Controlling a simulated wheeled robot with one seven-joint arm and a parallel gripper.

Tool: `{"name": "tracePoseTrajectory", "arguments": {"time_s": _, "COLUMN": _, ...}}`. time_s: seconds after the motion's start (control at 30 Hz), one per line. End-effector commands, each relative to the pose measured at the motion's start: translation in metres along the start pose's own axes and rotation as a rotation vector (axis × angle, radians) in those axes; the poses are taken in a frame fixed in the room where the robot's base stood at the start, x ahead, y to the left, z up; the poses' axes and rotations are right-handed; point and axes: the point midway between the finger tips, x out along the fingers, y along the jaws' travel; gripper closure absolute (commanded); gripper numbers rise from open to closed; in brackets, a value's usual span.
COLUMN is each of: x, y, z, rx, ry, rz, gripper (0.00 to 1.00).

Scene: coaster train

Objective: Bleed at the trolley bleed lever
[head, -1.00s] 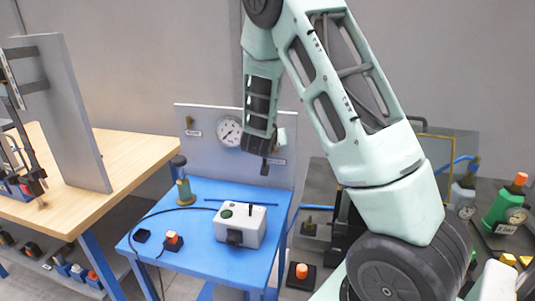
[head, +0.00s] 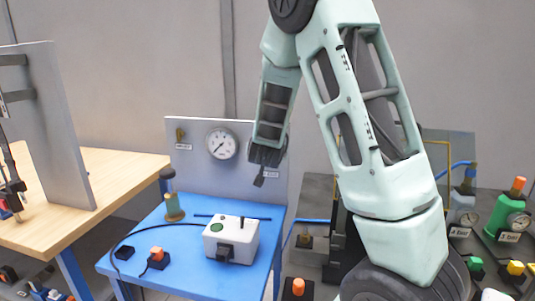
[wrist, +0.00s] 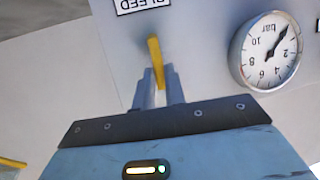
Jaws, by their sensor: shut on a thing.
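The yellow bleed lever (wrist: 154,48) sticks out from the grey panel below the upside-down BLEED label (wrist: 142,4) in the wrist view. My gripper (wrist: 159,76) has its two fingers on either side of the lever and is shut on it. In the head view my gripper (head: 260,178) is at the right side of the trolley panel (head: 197,181), over the right label, and it hides the lever there. A round pressure gauge (head: 222,143) is on the panel left of my gripper; it also shows in the wrist view (wrist: 268,52).
The blue trolley top (head: 185,262) carries a white box (head: 231,239), a brass fitting (head: 173,207) and an orange button (head: 156,254). A wooden bench (head: 125,170) stands left; green and orange equipment (head: 507,216) stands right.

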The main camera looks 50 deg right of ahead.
Motion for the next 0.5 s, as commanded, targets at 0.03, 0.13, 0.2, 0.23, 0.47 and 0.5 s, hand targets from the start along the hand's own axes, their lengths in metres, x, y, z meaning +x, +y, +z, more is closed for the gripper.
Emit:
{"name": "tracePoseTrajectory", "arguments": {"time_s": 0.03, "x": 0.0001, "y": 0.0002, "z": -0.0012, "rx": 0.002, "ry": 0.003, "rz": 0.001, "gripper": 1.0}}
{"name": "tracePoseTrajectory", "arguments": {"time_s": 0.13, "x": 0.0001, "y": 0.0003, "z": -0.0012, "rx": 0.002, "ry": 0.002, "rz": 0.001, "gripper": 0.69}}
{"name": "tracePoseTrajectory", "arguments": {"time_s": 0.2, "x": 0.0001, "y": 0.0003, "z": -0.001, "rx": 0.002, "ry": 0.002, "rz": 0.001, "gripper": 0.66}}
{"name": "tracePoseTrajectory", "arguments": {"time_s": 0.23, "x": 0.0001, "y": 0.0003, "z": -0.0009, "rx": 0.001, "ry": 0.002, "rz": 0.001, "gripper": 0.66}}
{"name": "tracePoseTrajectory", "arguments": {"time_s": 0.47, "x": -0.0015, "y": 0.0, "z": -0.0006, "rx": 0.0, "ry": 0.001, "rz": 0.0, "gripper": 0.66}}
{"name": "tracePoseTrajectory", "arguments": {"time_s": 0.5, "x": -0.0037, "y": -0.0003, "z": -0.0009, "rx": 0.0, "ry": 0.002, "rz": 0.0, "gripper": 0.66}}
